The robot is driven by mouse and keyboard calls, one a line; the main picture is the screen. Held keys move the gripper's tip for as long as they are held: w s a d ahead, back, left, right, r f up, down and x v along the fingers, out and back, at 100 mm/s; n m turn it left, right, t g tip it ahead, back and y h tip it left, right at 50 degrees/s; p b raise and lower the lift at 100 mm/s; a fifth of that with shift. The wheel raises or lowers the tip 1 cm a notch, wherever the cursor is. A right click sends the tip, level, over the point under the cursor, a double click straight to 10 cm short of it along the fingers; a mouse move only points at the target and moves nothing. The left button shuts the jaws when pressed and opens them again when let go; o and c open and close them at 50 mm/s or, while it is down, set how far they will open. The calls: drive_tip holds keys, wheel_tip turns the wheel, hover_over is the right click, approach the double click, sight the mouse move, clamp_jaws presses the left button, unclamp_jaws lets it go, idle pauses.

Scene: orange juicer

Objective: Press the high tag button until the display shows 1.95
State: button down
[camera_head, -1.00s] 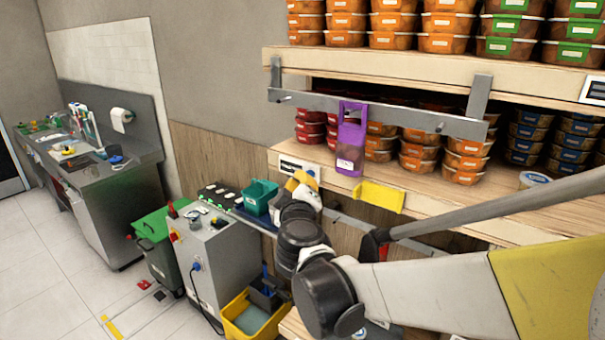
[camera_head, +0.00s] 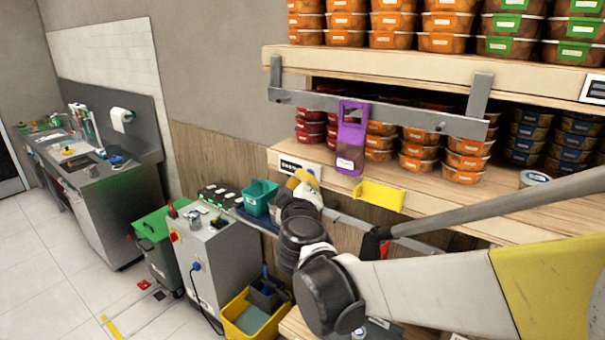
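A small black-and-white tag (camera_head: 299,168) sits on the front edge of the middle shelf at its left end. A second tag (camera_head: 594,88) sits higher, on the upper shelf's edge at the far right, partly cut off by the frame. The digits on both are too small to read, and I cannot make out their buttons. My gripper (camera_head: 303,182), with yellowish fingertips, is just below and close to the left tag. I cannot tell whether it touches the tag. Its fingers are small and partly hidden by my wrist, so its opening is unclear.
A purple holder (camera_head: 351,138) hangs from a grey metal rail (camera_head: 420,117) in front of the shelves. A yellow bracket (camera_head: 378,195) is on the middle shelf edge. Stacked food tubs (camera_head: 465,160) fill the shelves. A teal bin (camera_head: 260,197) stands left of my gripper.

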drive_tip(key=shift+w+d, duration=0.15)
drive_tip(key=shift+w, duration=0.05)
drive_tip(key=shift+w+d, duration=0.25)
drive_tip(key=shift+w, duration=0.1)
idle(0.8)
drive_tip(key=shift+s, duration=0.1)
drive_tip(key=shift+s+a, duration=0.5)
drive_tip(key=shift+s, duration=0.1)
drive_tip(key=shift+s+a, duration=0.8)
drive_tip(key=shift+s, duration=0.2)
drive_tip(key=shift+s+a, duration=0.75)
drive_tip(key=shift+s, duration=0.2)
drive_tip(key=s+a, duration=0.3)
drive_tip(key=s, duration=0.1)
drive_tip(key=shift+s+a+b, duration=0.35)
drive_tip(key=shift+s+b, duration=0.05)
